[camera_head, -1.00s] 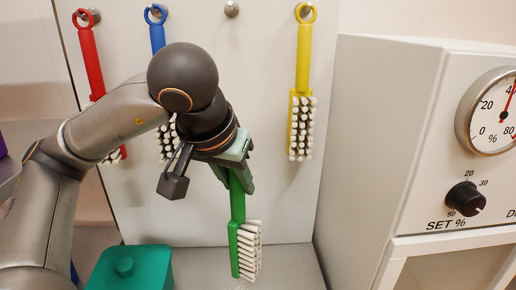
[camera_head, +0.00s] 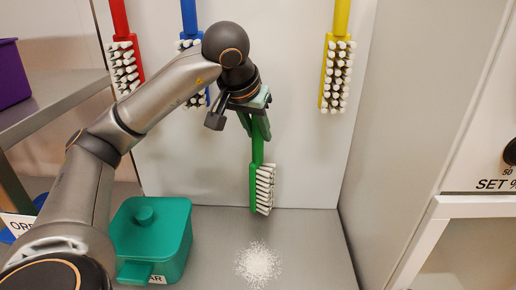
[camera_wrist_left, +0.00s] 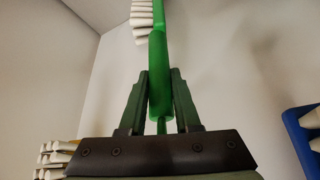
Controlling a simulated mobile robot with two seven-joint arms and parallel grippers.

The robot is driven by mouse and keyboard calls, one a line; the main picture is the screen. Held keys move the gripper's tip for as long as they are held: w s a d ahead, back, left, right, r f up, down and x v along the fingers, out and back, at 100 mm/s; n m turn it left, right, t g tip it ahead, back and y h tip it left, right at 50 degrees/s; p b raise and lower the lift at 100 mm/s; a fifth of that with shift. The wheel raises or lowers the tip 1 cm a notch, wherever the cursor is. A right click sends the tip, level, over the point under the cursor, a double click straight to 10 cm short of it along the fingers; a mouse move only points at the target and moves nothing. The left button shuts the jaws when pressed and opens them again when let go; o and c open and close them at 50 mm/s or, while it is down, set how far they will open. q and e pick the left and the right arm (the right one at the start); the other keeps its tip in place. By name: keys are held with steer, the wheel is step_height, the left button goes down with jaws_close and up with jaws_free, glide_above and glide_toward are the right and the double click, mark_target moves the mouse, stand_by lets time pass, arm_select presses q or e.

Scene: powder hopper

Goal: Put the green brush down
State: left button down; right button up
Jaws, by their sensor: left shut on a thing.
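The green brush (camera_head: 254,184) has a green back and handle with white bristles facing right. My left gripper (camera_head: 258,136) is shut on its handle and holds it hanging head-down in front of the white back panel. The brush head's lower end is near the back of the grey steel surface (camera_head: 213,250); I cannot tell whether it touches. In the left wrist view, the green brush (camera_wrist_left: 158,75) sits between the fingers of my left gripper (camera_wrist_left: 160,85), its bristles at the top. My right gripper is not in view.
Red (camera_head: 123,65), blue (camera_head: 189,18) and yellow (camera_head: 327,75) brushes hang on the back panel. A teal lidded container (camera_head: 151,240) stands at the left. A white powder pile (camera_head: 258,263) lies on the steel surface. A grey cabinet side (camera_head: 405,130) bounds the right. A purple bin (camera_head: 12,75) sits on a left shelf.

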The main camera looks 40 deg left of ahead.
mark_target(258, 146)
arm_select(q)
steer(key=shift+w+a+f, duration=0.2)
steer(key=shift+f, duration=0.2)
steer(key=shift+w+a+f+b, duration=0.15)
steer(key=shift+f+b, duration=0.15)
steer(key=shift+f, duration=1.35)
steer(key=shift+f, duration=0.25)
steer(key=c, duration=0.6)
jaws_free()
steer(key=shift+r, duration=0.1)
